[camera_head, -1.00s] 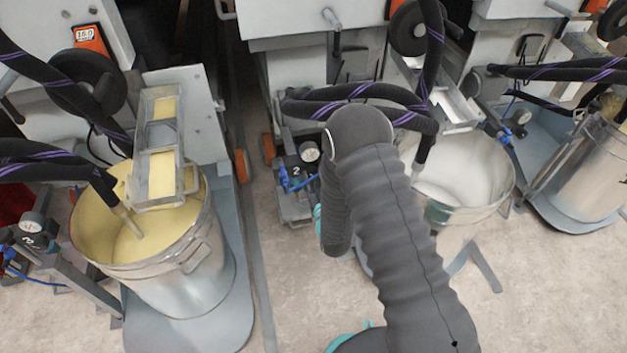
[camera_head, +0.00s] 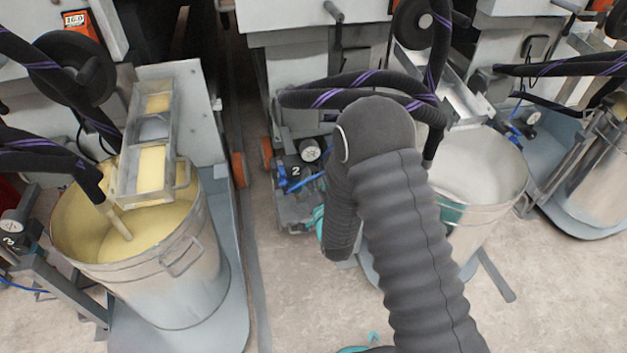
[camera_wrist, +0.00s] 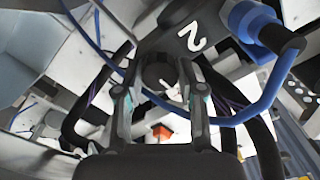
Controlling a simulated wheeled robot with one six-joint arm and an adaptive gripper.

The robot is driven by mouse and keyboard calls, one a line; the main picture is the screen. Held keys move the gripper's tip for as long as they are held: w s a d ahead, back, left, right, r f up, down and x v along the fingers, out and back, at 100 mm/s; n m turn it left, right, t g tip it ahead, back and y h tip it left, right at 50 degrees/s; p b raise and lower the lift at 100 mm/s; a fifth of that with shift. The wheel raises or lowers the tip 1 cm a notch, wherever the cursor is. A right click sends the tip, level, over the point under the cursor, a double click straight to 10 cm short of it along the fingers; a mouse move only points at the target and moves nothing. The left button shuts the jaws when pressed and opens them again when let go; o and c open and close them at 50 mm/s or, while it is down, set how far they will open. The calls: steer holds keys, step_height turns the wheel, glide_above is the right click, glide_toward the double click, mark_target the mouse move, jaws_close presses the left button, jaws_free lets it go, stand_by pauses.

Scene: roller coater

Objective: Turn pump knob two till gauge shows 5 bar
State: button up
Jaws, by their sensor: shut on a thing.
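The pump unit marked 2 (camera_head: 297,171) stands low between the two machines, left of my arm. Its round pressure gauge (camera_head: 309,150) has a white face; its needle is too small to read. In the wrist view, a dark block marked 2 (camera_wrist: 190,38) is close up, and a round black knob (camera_wrist: 160,70) sits below the figure. My gripper (camera_wrist: 160,98) is shut on this knob, one finger on each side. The gauge face does not show clearly in the wrist view. In the head view my arm hides most of my gripper.
A metal bucket of yellow liquid (camera_head: 182,255) stands at left, and a pale bucket (camera_head: 478,205) stands right behind my arm. Black hoses with purple stripes (camera_head: 350,90) hang above the pump unit. A blue hose (camera_wrist: 262,98) passes close to my right finger.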

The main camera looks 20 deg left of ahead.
steer(key=shift+a, duration=0.1)
stand_by(0.4)
steer(key=o, duration=1.1)
steer(key=shift+o, duration=0.2)
steer(key=v, duration=1.2)
steer(key=shift+s, duration=0.1)
